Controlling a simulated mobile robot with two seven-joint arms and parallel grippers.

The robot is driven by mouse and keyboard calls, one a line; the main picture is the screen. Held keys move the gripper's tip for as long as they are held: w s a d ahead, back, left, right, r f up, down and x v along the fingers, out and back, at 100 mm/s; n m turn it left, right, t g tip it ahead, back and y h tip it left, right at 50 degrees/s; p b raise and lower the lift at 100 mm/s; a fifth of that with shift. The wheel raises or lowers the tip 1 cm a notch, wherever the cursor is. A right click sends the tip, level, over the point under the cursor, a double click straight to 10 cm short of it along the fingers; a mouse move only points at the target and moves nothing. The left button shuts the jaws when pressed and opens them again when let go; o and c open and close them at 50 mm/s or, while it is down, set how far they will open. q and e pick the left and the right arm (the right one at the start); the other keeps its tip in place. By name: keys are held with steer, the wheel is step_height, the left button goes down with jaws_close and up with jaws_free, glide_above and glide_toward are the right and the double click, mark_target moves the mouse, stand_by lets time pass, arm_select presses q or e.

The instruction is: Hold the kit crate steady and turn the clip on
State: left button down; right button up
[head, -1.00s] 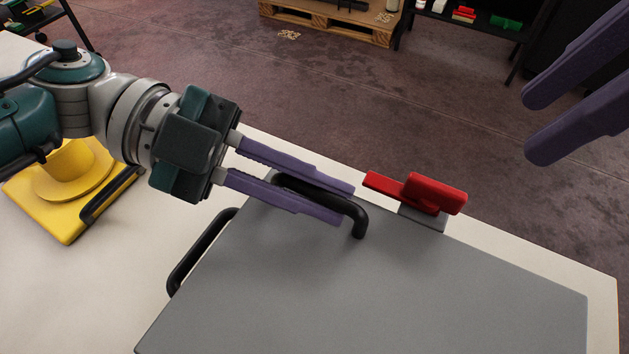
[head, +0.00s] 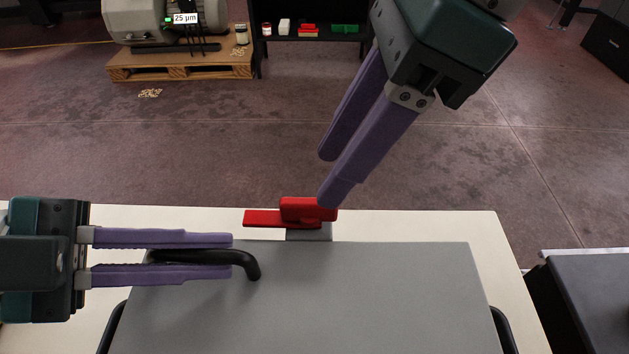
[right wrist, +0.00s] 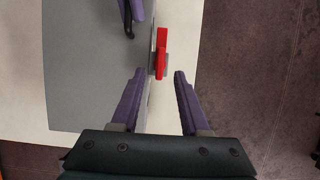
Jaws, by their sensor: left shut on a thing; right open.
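The kit crate (head: 330,300) is a grey, flat-topped box on the white table, with black handles. My left gripper (head: 232,256) is shut on the black handle (head: 250,265) on the crate's top. The red clip (head: 292,213) sits on a small grey block at the crate's far edge, its narrow arm pointing left. My right gripper (head: 328,175) is open and empty, just above and to the right of the clip in the head view.
The white table (head: 430,225) has a bare strip behind the crate. A dark grey surface (head: 600,290) stands at the right. On the floor beyond are a wooden pallet (head: 180,66) with a machine and a black shelf (head: 310,45) with small items.

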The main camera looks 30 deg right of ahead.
mark_target(309, 201)
steer(key=shift+x, duration=2.4)
steer(key=shift+c, duration=0.2)
jaws_close()
